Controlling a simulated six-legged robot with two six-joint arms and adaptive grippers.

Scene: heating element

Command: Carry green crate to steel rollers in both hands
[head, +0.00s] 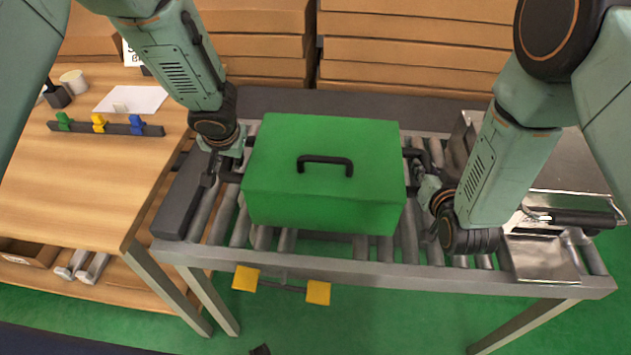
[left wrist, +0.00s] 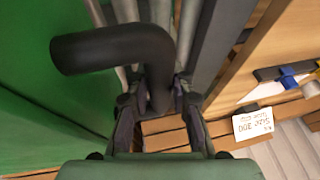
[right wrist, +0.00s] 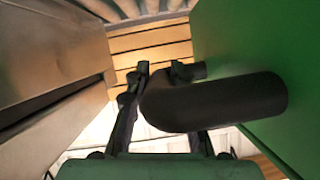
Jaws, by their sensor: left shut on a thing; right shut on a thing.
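The green crate (head: 325,185) is a closed box with a black handle on its lid. It is over the steel rollers (head: 290,240) in the head view; I cannot tell whether it touches them. My left gripper (head: 226,172) is at its left side, shut on a black side handle, which shows large in the left wrist view (left wrist: 110,50). My right gripper (head: 418,170) is at its right side, shut on the other black side handle, seen in the right wrist view (right wrist: 215,103). The crate looks about level.
A wooden table (head: 110,190) with small coloured clips on a rail (head: 105,127) stands at the left. A steel box (head: 570,165) and a steel tray (head: 540,258) sit on the rollers' right end. Stacked brown boxes (head: 415,50) stand behind. Yellow pedals (head: 318,292) are below.

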